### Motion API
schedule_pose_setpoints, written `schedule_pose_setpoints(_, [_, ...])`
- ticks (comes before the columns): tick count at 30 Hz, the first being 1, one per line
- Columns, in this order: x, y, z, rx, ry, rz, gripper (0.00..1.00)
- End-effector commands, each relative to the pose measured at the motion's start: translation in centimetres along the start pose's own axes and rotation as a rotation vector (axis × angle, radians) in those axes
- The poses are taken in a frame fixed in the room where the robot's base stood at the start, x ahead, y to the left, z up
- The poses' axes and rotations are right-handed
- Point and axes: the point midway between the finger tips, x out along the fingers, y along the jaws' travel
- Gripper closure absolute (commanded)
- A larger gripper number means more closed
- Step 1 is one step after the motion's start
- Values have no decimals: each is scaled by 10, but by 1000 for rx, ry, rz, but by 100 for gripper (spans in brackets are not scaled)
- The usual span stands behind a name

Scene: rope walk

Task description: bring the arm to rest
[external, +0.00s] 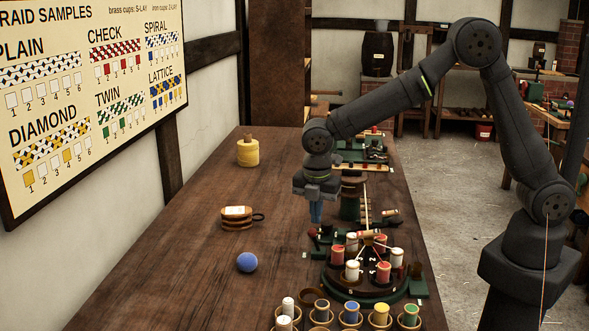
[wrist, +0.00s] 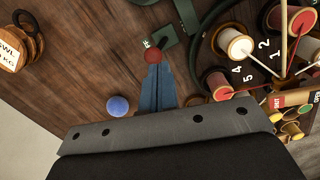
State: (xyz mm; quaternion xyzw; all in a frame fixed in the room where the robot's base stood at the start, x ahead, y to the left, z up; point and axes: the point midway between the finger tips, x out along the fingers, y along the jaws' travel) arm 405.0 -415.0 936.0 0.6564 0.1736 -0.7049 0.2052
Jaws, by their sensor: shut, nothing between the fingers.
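My gripper (external: 316,220) points down over the table, left of the round braiding stand (external: 365,290). Its blue fingers are together, with nothing visible between them; they also show in the wrist view (wrist: 157,72). A small red knob (wrist: 153,55) appears just beyond the fingertips in the wrist view; whether they touch it I cannot tell. The stand carries several red and white spools (external: 353,270), with strands rising to a point above its middle. My arm is bent, reaching from the right over the table.
A blue ball (external: 247,262), a wooden weight with a label (external: 237,218) and a yellow spool (external: 248,152) stand on the left of the table (external: 185,260). Several spools in cups (external: 381,315) line the front. A sample board (external: 90,90) hangs on the wall. The left tabletop is mostly clear.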

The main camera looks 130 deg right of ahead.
Motion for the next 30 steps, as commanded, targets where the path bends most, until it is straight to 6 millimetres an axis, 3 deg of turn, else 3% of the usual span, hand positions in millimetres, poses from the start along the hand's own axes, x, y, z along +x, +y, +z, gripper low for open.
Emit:
schedule_pose_setpoints(4, [-13,8,-4,-8,-4,-52,100])
schedule_pose_setpoints(13, [-73,21,-6,-8,-4,-52,100])
schedule_pose_setpoints(23, [-6,4,-2,-8,-6,-58,100])
schedule_pose_setpoints(30, [8,-7,3,6,6,46,100])
